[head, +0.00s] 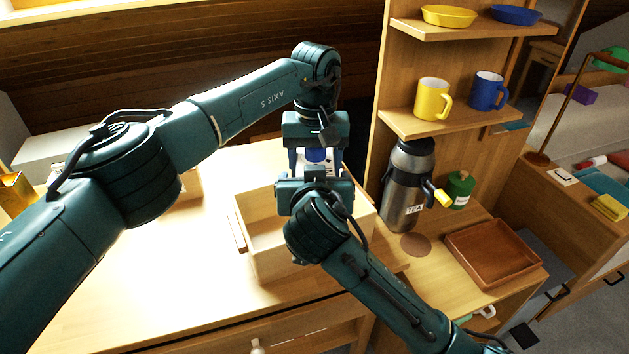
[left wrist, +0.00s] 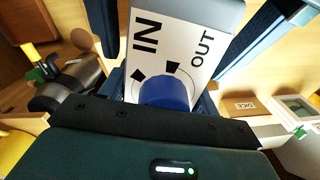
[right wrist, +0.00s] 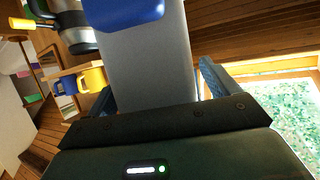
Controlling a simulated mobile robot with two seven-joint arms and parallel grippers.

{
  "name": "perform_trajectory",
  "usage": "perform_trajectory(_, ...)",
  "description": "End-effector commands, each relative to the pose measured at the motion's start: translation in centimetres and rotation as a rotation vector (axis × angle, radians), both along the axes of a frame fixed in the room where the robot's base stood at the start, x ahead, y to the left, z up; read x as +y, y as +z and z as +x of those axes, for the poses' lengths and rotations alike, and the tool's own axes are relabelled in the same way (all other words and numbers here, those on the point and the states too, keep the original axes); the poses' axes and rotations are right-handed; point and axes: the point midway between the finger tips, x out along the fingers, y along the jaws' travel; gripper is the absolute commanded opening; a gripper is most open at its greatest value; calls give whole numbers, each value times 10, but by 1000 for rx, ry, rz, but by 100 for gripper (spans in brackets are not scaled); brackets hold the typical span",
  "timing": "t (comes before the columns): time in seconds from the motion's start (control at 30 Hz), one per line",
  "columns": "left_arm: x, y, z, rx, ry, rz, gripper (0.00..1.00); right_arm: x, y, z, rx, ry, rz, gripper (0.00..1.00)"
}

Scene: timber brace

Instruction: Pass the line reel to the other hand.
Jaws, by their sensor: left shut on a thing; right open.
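The line reel (head: 317,156) shows in the head view as a small blue and white piece between my two grippers, mostly hidden by them. In the left wrist view the reel (left wrist: 185,45) has a pale face marked IN and OUT and a blue round part. My left gripper (head: 316,148) is shut on it from above. My right gripper (head: 316,168) comes from below and is open. In the right wrist view the reel's grey body (right wrist: 148,65) lies between its fingers, with a gap visible on the right side.
An open wooden box (head: 262,238) stands on the table below the grippers. A steel flask (head: 405,190), a green canister (head: 460,188) and a brown tray (head: 495,255) are to the right. Shelves hold a yellow mug (head: 431,98) and a blue mug (head: 487,90).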

Motion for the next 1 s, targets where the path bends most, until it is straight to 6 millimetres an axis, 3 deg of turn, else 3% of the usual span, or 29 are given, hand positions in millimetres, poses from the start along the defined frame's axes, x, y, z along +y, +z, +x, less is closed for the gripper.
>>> perform_trajectory(0.1,0,1,0,-1,0,0,33,0,0,0,0,0,0,86)
perform_trajectory(0.77,-1,1,0,-1,0,-2,33,1,0,-1,-1,2,0,33)
perform_trajectory(0.8,-1,1,0,-1,1,-2,65,1,1,-1,-3,3,1,33)
perform_trajectory(1.0,-1,0,0,-1,0,-1,81,1,1,0,-3,2,1,33)
